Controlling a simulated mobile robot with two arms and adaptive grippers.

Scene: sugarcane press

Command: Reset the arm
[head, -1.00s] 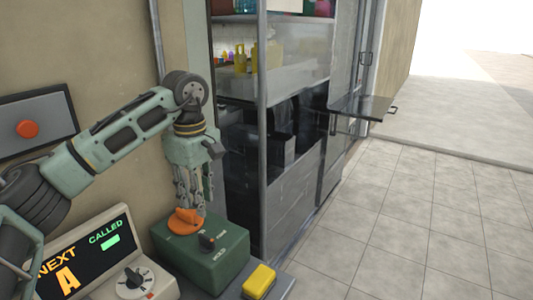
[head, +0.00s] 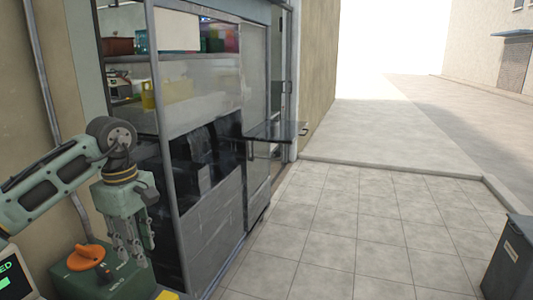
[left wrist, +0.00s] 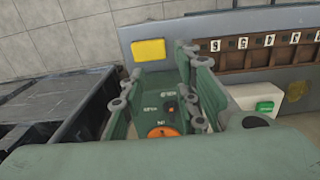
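My left gripper (head: 133,258) points down beside the green box (head: 72,284) in the head view. Its fingers stand apart with nothing between them. The orange knob (head: 86,257) on the box is just left of the fingers and appears clear of them. In the left wrist view the open fingers (left wrist: 160,100) frame the green box top (left wrist: 155,92), with the orange knob (left wrist: 163,132) partly hidden by the gripper's body. My right gripper is not in view.
A yellow block (left wrist: 148,50) lies beside the green box. A wooden rack with number tags (left wrist: 265,48) and a white box with a green button (left wrist: 257,100) are nearby. A glass-fronted cabinet (head: 205,85) stands behind the arm. The tiled floor (head: 340,230) is open, with a dark bin (head: 512,262) at right.

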